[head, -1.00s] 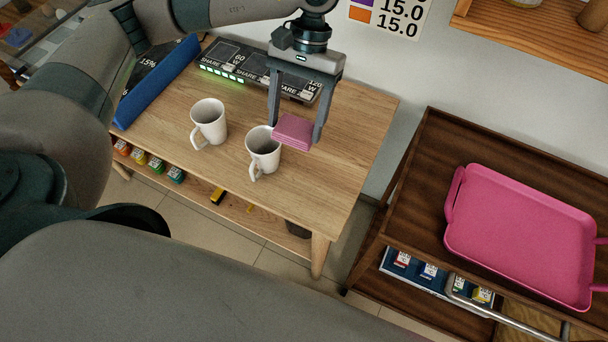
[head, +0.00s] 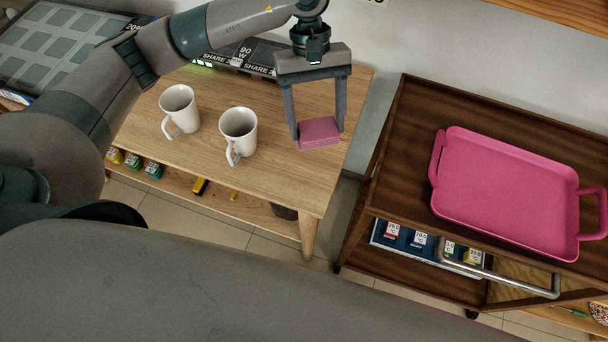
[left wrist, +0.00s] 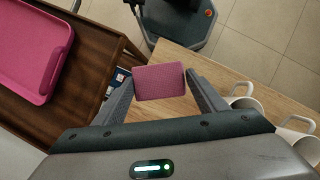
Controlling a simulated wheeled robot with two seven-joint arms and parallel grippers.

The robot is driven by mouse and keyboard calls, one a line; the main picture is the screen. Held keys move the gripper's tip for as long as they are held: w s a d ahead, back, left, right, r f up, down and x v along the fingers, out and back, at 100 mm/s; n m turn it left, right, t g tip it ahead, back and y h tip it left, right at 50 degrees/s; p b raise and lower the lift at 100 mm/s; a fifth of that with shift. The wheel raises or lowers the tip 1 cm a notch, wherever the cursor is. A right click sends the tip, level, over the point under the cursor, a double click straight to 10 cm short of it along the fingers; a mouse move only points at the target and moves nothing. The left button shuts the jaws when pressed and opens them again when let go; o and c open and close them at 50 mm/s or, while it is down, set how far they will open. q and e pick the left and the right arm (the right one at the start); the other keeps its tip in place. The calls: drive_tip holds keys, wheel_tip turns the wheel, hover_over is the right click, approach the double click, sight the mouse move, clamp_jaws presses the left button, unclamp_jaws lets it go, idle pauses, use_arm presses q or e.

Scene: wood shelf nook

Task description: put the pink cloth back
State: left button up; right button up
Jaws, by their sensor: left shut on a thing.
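The pink cloth (head: 319,132) is a small folded stack held between the fingers of my left gripper (head: 319,128). It is over the right part of the wooden table (head: 290,180), right of the mugs. In the left wrist view the cloth (left wrist: 160,82) sits between the two fingertips. My left gripper is shut on it. I cannot tell how high above the table it is. My right gripper is not in view.
Two white mugs (head: 180,108) (head: 239,131) stand on the table. A dark wood cart (head: 405,150) with a pink tray (head: 510,190) stands to the right, across a gap. The tray looks empty.

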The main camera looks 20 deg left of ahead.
use_arm(q)
drive_tip(key=d+f+n+t+h+b, duration=0.1)
drive_tip(key=d+f+n+t+h, duration=0.1)
drive_tip(key=d+n, duration=0.5)
drive_tip(key=shift+d+f+b, duration=0.35)
drive_tip(key=shift+d+f, duration=0.2)
drive_tip(key=shift+d, duration=0.5)
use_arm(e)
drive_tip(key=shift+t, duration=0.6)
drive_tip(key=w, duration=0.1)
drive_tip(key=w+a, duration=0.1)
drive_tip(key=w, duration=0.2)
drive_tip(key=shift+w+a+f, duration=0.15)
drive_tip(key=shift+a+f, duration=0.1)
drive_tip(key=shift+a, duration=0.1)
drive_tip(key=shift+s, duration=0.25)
use_arm(q)
drive_tip(key=shift+a+f, duration=0.1)
drive_tip(key=shift+a, duration=0.05)
